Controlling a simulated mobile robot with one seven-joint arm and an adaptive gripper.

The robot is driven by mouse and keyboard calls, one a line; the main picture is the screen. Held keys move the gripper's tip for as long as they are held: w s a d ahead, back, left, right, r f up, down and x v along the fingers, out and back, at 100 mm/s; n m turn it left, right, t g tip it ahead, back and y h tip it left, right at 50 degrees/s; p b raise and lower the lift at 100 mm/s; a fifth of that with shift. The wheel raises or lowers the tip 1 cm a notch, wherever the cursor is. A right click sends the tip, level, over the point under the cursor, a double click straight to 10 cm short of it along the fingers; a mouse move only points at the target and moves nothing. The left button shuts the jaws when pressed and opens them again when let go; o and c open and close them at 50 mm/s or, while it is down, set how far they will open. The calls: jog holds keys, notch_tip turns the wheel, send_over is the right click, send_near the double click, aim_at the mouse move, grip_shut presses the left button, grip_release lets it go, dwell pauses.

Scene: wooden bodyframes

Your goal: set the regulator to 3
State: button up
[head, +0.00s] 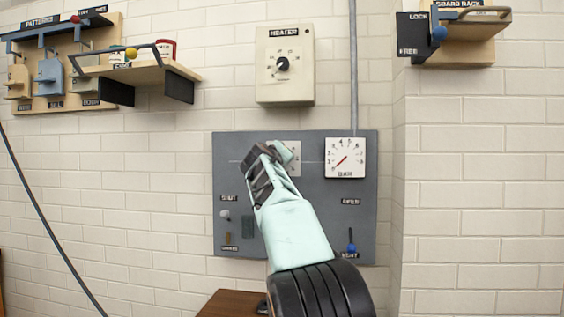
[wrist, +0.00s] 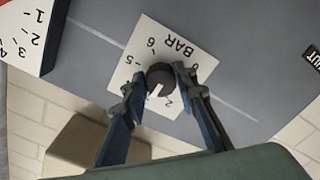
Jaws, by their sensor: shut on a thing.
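The regulator is a dark round knob (wrist: 160,74) on a white square plate (wrist: 178,35) marked BAR, with 6, 5 and 2 readable in the wrist view. My gripper (wrist: 157,82) is shut on the knob, one finger on each side. A white pointer mark on the knob points down in that view, a little left of the 2. The left finger hides numbers beside it. In the head view my gripper (head: 277,153) covers the knob and part of the plate (head: 293,168). The gauge (head: 345,172) to its right has a red needle pointing lower left.
The grey panel (head: 315,220) also carries a small lever (head: 225,214) at left and a blue-tipped one (head: 351,246) at right. A heater box (head: 285,85) hangs above. Shelves (head: 140,74) and a lock rack (head: 460,50) stick out higher up.

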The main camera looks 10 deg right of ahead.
jog(key=o, duration=1.2)
jog(key=shift+c, duration=0.2)
jog(key=shift+s+a, duration=0.1)
jog(key=v, duration=1.1)
jog(key=shift+s, duration=0.4)
